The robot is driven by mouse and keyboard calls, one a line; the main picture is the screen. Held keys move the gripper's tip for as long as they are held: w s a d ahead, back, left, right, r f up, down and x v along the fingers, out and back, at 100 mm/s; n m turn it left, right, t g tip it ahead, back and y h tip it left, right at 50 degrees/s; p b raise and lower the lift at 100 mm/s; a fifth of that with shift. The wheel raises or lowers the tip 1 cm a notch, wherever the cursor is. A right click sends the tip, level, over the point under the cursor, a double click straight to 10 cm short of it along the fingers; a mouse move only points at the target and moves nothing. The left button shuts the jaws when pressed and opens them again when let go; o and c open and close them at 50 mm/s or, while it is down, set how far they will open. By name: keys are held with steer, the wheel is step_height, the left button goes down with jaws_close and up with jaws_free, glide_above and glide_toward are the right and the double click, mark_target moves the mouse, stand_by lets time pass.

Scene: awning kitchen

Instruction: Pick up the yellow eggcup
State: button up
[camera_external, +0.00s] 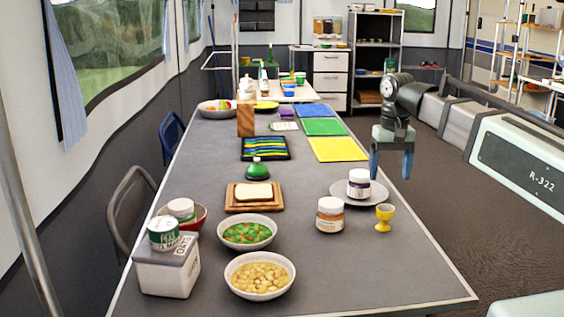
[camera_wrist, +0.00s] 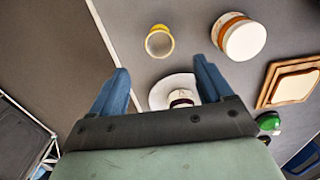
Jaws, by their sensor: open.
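The yellow eggcup (camera_external: 384,218) stands upright near the right edge of the grey table, beside an orange-brown jar with a white lid (camera_external: 330,215). In the wrist view the eggcup (camera_wrist: 159,41) shows from above as a yellow ring, just beyond the fingertips and between their lines. My gripper (camera_external: 391,166) is open and empty, with its blue fingers pointing down. It is above the table's right side, farther back than the eggcup. In the wrist view my gripper (camera_wrist: 160,66) has its fingers spread wide, touching nothing that I can see.
Bowls of vegetables (camera_external: 247,233) and chickpeas (camera_external: 260,275) stand left. The table right and in front of the eggcup is clear.

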mark_target(384, 216)
steer(key=shift+w+f+m, duration=0.1)
steer(key=shift+f+m, duration=1.05)
steer(key=shift+f, duration=1.15)
steer(key=shift+f+m, duration=1.1)
steer(key=shift+f, duration=1.25)
steer(key=shift+w+f+m, duration=0.1)
steer(key=shift+f+m, duration=1.05)
steer(key=shift+f, duration=1.15)
steer(key=c, duration=1.1)
steer(key=shift+r, duration=0.15)
